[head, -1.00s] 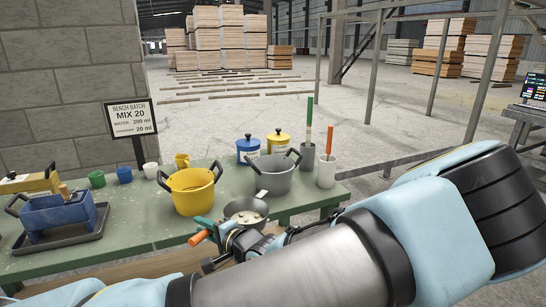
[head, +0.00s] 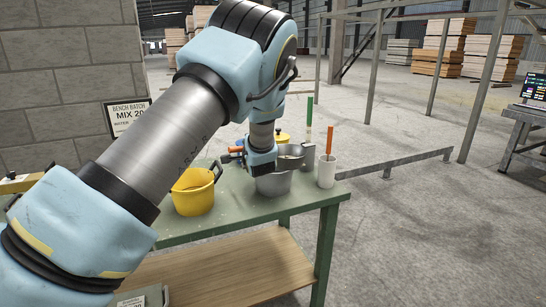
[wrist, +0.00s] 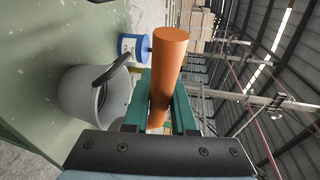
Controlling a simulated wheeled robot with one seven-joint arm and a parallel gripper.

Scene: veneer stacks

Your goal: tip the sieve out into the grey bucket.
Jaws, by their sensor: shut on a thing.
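My gripper (wrist: 160,104) has teal fingers shut on the orange handle of the sieve (wrist: 168,62). In the head view the orange handle end (head: 236,149) shows left of my wrist. My arm hides much of the sieve there; a pale round shape at the bucket's mouth may be its bowl. The sieve's bowl and contents are not visible in the wrist view. The grey bucket (head: 274,184) stands upright on the green bench, directly below my gripper. It also shows in the wrist view (wrist: 84,104), which is turned sideways, so the wrist is rolled.
The yellow pot (head: 193,194) stands left of the grey bucket. A white container (head: 327,172) with an orange-handled tool stands close on the right, with a green-and-white-handled tool behind. A blue tin (wrist: 134,46) stands beyond the bucket. The bench's right edge (head: 337,196) is near.

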